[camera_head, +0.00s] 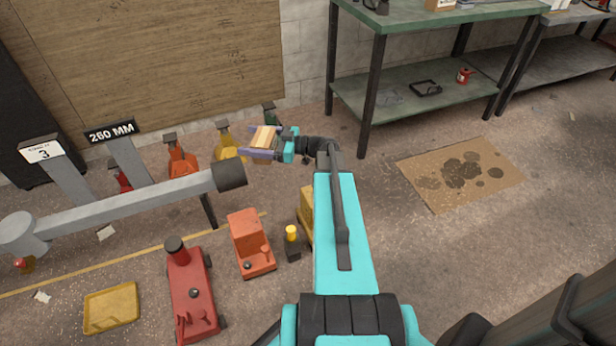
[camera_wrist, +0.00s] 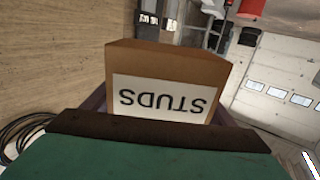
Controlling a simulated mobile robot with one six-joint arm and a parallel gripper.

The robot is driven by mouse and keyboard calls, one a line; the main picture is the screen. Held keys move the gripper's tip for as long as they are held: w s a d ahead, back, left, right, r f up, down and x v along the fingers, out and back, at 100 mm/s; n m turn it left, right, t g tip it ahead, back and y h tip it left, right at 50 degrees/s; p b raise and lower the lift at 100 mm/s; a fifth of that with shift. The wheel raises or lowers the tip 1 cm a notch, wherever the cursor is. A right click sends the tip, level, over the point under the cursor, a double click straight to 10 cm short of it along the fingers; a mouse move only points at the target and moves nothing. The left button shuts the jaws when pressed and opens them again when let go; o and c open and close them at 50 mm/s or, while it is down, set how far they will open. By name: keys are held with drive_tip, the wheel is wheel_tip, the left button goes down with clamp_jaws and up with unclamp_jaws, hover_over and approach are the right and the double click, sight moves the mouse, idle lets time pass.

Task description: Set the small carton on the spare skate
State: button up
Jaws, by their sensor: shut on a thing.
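My gripper (camera_head: 268,150) is shut on the small carton (camera_head: 264,136), a tan box held in the air near the wall, past the end of the grey beam. In the wrist view the carton (camera_wrist: 165,72) sits between the jaws, its white label reading STUDS upside down. Nothing in view is clearly marked as the spare skate. A long red wheeled unit (camera_head: 194,300) and a shorter orange-red one (camera_head: 250,245) stand on the floor below. A yellow unit (camera_head: 305,212) is partly hidden behind my arm.
A grey beam with a dark end (camera_head: 230,177) lies between my gripper and the floor units. Orange and yellow jacks (camera_head: 228,142) stand along the wall. A yellow tray (camera_head: 111,309) is at lower left. A green bench (camera_head: 420,12) and stained cardboard (camera_head: 440,198) are right.

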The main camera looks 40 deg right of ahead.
drive_tip(key=s+d+f+m+t+h+b, duration=0.1)
drive_tip(key=s+d+f+b, duration=0.3)
drive_tip(key=d+f+b, duration=0.3)
drive_tip(key=s+d+f+m+t+h+b, duration=0.1)
drive_tip(key=s+d+f+b, duration=0.3)
drive_tip(key=d+f, duration=0.7)
wheel_tip(320, 180, down, 3)
drive_tip(key=h+b, duration=0.1)
drive_tip(key=b, duration=0.1)
drive_tip(key=shift+r+m+h+b, duration=0.2)
drive_tip(key=shift+m+h+b, duration=0.1)
drive_tip(key=shift+b, duration=0.05)
drive_tip(key=shift+d, duration=0.1)
drive_tip(key=shift+f, duration=0.15)
drive_tip(key=shift+f+b, duration=3.25)
drive_tip(key=shift+b, duration=0.15)
drive_tip(key=shift+f, duration=0.55)
drive_tip(key=o, duration=1.7)
drive_tip(key=shift+o, duration=0.5)
